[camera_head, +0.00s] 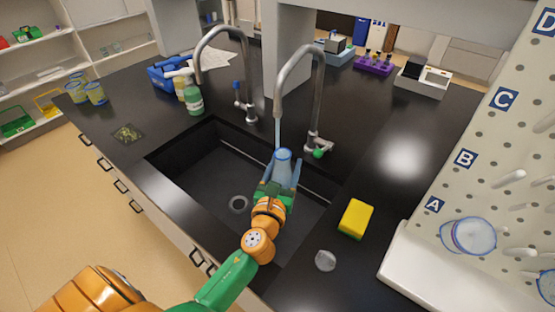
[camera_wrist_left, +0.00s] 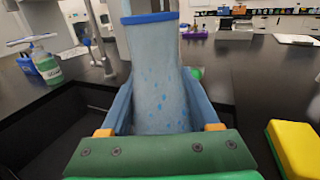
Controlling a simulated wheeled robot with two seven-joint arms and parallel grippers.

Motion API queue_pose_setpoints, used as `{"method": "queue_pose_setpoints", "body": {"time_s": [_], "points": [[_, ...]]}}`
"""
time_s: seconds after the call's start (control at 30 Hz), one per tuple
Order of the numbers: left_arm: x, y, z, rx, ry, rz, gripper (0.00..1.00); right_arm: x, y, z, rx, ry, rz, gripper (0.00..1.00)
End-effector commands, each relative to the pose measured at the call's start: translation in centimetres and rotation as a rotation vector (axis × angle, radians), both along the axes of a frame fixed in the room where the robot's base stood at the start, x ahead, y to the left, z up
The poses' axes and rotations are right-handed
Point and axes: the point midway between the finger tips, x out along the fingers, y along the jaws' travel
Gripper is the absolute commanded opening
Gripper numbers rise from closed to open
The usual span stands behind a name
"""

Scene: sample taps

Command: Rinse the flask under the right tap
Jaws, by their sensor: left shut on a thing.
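My left gripper (camera_head: 278,186) is shut on the flask (camera_head: 284,166), a clear bluish vessel with a blue rim. The flask is held roughly upright over the dark sink (camera_head: 213,162). The right tap (camera_head: 318,95), a tall grey gooseneck with a green knob, arches above it. A thin pale-blue stream (camera_head: 278,132) runs from its spout down to the flask's mouth. In the left wrist view the flask (camera_wrist_left: 160,75) stands between the fingers, with blue drops marked on its wall. My right gripper is not in view.
The left tap (camera_head: 245,70) has a blue knob. A green bottle (camera_head: 194,101) stands behind the sink. A yellow sponge (camera_head: 355,218) and a small clear item (camera_head: 325,261) lie right of the sink. A white pegboard (camera_head: 490,150) stands at the right. Black counter between is clear.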

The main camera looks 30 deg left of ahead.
Motion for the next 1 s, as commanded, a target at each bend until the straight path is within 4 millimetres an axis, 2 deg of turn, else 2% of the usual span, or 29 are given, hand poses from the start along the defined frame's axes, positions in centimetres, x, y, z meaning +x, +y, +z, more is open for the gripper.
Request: {"method": "queue_pose_setpoints", "body": {"time_s": [0.43, 0.97, 1.0], "points": [[-3.3, -2.5, 1.9, 0.0, 0.0, 0.0, 0.09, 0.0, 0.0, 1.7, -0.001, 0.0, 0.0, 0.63], [-3.6, -2.7, 2.0, 0.0, -0.001, 0.0, 0.09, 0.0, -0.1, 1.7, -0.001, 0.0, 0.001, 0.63], [-3.6, -2.7, 2.0, 0.0, -0.001, 0.0, 0.54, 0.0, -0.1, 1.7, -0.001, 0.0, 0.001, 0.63]]}}
